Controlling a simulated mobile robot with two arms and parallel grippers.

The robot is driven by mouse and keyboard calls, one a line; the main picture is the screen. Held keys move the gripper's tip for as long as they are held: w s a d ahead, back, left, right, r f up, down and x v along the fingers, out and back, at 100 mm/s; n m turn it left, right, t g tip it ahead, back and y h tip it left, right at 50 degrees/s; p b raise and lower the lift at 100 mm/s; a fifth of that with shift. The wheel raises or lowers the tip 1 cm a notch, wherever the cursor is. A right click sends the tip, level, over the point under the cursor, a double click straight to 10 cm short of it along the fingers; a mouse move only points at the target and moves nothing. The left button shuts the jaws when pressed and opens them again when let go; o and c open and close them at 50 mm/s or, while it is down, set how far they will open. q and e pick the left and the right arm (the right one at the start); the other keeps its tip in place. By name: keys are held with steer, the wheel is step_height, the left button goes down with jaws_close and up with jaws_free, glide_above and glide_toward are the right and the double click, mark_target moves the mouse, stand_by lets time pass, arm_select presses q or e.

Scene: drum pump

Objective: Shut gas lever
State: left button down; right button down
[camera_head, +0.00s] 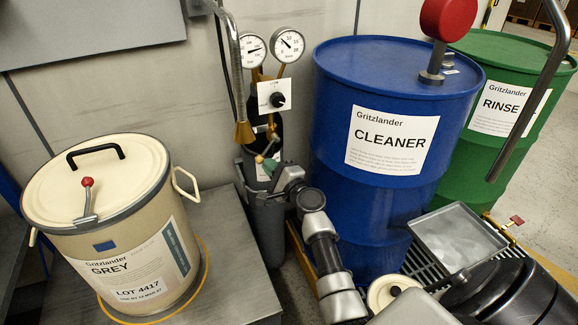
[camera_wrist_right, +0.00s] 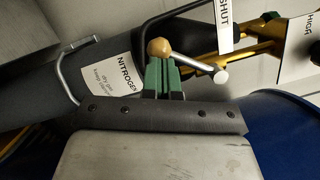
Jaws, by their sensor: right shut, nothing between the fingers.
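The gas lever (camera_wrist_right: 190,61) is a thin silver bar with a tan ball knob (camera_wrist_right: 158,47) at one end and a silver hub at the other. It sits by a white SHUT label (camera_wrist_right: 225,25) in the right wrist view. My right gripper (camera_wrist_right: 164,68) is shut and empty, its green fingertips right at the knob; I cannot tell if they touch it. In the head view my right gripper (camera_head: 268,167) reaches the upper part of the dark grey gas cylinder (camera_head: 267,225), beside the small knob (camera_head: 259,159). My left gripper is not in view.
Two gauges (camera_head: 289,45) and a white plate with a black knob (camera_head: 275,97) are above the cylinder. A blue CLEANER drum (camera_head: 340,180) stands close at right, a green RINSE drum (camera_head: 530,125) beyond. A cream GREY drum (camera_head: 110,240) stands at left.

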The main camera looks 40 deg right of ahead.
mark_target(258, 161)
steer(key=a+r+m, duration=0.1)
steer(key=m, duration=0.1)
steer(key=a+m+t+h, duration=0.1)
steer(key=m, duration=0.2)
steer(key=a+r+m, duration=0.1)
steer(key=m, duration=0.1)
steer(key=shift+w+r+m+h+b, duration=0.3)
steer(key=shift+w+b, duration=0.05)
steer(key=shift+w, duration=0.05)
steer(key=shift+a+r+m+t, duration=0.1)
steer(key=shift+r+m+t, duration=0.1)
steer(key=shift+m+t, duration=0.1)
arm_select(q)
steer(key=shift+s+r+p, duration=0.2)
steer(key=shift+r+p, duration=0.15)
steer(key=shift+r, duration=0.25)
arm_select(e)
steer(key=shift+a+r, duration=0.25)
steer(key=shift+r, duration=0.45)
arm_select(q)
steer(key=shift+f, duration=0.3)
arm_select(e)
steer(key=shift+w+a+r, duration=0.1)
